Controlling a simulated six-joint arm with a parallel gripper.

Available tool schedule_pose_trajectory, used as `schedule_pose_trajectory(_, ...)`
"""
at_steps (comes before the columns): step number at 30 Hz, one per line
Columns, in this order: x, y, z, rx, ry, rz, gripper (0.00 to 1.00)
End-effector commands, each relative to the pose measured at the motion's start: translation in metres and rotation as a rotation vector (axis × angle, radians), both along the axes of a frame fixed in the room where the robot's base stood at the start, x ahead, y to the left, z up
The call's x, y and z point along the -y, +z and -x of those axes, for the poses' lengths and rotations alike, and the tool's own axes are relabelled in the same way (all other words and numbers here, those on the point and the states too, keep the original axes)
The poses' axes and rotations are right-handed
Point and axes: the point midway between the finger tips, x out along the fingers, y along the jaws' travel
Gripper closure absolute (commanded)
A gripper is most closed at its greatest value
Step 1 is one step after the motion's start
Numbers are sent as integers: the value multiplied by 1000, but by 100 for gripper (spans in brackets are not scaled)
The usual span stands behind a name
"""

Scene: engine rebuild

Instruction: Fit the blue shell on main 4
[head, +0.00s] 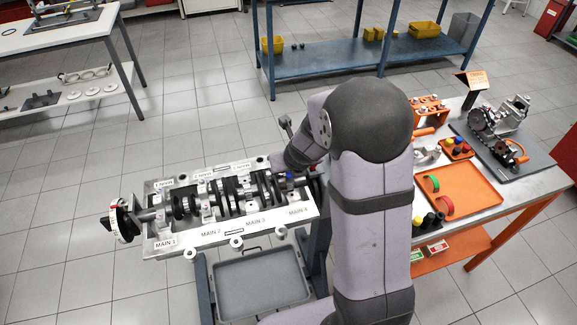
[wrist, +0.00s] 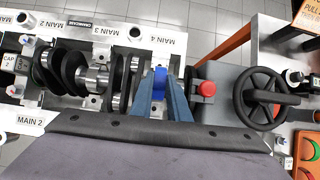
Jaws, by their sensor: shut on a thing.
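The blue shell (wrist: 159,82) is between the fingertips of my gripper (wrist: 160,92) in the wrist view, at the crankshaft's right end. A bit of blue shell also shows in the head view (head: 290,176), beside my wrist. The MAIN 4 label shows in the head view (head: 298,212) and in the wrist view (wrist: 172,43), near the gripper. The crankshaft (head: 232,196) lies in the crankcase (head: 205,237). The fingers hide the main 4 seat, so I cannot tell whether the shell touches the journal.
A handwheel (wrist: 262,98) and a red button (wrist: 207,88) are close right of the gripper. An orange tray (head: 470,200) on the right bench holds a green shell (head: 432,183) and a red shell (head: 446,206). A grey tray (head: 262,288) sits below the crankcase.

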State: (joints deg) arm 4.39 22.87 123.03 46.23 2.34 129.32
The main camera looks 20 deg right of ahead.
Motion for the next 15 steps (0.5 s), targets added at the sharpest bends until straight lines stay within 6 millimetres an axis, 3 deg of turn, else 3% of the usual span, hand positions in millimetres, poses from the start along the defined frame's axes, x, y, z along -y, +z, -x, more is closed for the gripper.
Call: schedule_pose_trajectory(15, 0, -8, 0, 0, 0, 0, 100)
